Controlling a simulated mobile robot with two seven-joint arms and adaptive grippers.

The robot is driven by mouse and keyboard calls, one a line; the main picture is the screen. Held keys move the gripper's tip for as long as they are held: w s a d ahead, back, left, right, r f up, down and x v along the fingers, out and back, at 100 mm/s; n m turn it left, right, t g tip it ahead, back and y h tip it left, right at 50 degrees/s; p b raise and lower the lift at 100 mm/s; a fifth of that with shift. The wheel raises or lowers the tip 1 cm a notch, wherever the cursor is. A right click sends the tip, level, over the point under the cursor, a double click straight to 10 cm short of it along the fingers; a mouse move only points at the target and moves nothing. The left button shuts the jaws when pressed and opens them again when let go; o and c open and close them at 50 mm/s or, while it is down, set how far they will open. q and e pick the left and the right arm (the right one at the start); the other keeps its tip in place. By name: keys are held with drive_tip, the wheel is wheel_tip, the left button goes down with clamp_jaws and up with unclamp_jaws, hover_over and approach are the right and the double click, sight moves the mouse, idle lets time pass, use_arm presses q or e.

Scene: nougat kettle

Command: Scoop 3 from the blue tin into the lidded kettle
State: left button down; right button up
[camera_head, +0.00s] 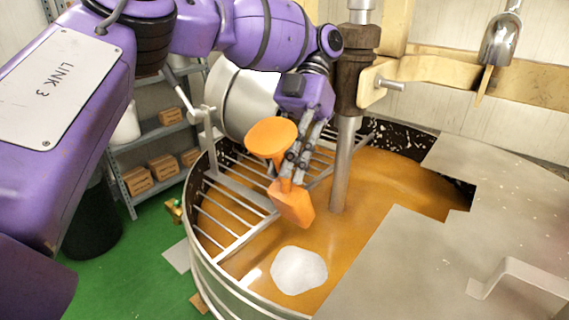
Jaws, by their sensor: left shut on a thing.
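My left gripper (300,158) is shut on an orange scoop (292,205) and holds it over the open part of the kettle (202,262). The scoop's broad end points down, above the orange-brown mass (380,180); a round orange part (270,137) shows beside the fingers. I cannot tell whether the scoop holds anything. A white patch (299,270) lies on the mass below and in front of the scoop. A grey lid (420,270) covers the kettle's right side. The blue tin and my right gripper are not in view.
A metal grate (235,245) spans the kettle's left opening. A vertical shaft (346,165) stands just right of my gripper. A metal scoop (500,42) hangs at upper right. A lid handle (520,285) rises at lower right. Shelves with boxes (164,167) stand at left.

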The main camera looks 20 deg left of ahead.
sight(286, 137)
use_arm(q)
drive_tip(key=shift+s+a+r+t+h+p, duration=0.1)
drive_tip(key=shift+r+t+h+p, duration=0.2)
drive_tip(key=shift+r+t+p, duration=0.5)
drive_tip(key=shift+t, duration=0.7)
drive_tip(key=shift+r+t+h, duration=0.15)
drive_tip(key=shift+t+h, duration=0.25)
drive_tip(key=shift+t, duration=0.1)
drive_tip(key=shift+r+m+t+h, duration=0.15)
drive_tip(key=shift+r+t+h, duration=0.05)
drive_tip(key=shift+t, duration=0.4)
drive_tip(key=shift+r+m+t+h, duration=0.15)
drive_tip(key=shift+t+h, duration=0.05)
drive_tip(key=shift+t, duration=0.4)
drive_tip(key=shift+r+t+h, duration=0.45)
drive_tip(key=shift+t+h, duration=0.05)
drive_tip(key=shift+t, duration=0.7)
drive_tip(key=t, duration=0.1)
drive_tip(key=r+t+h, duration=0.1)
drive_tip(key=t, duration=0.1)
drive_tip(key=shift+r+m+t, duration=0.3)
drive_tip(key=shift+m, duration=0.1)
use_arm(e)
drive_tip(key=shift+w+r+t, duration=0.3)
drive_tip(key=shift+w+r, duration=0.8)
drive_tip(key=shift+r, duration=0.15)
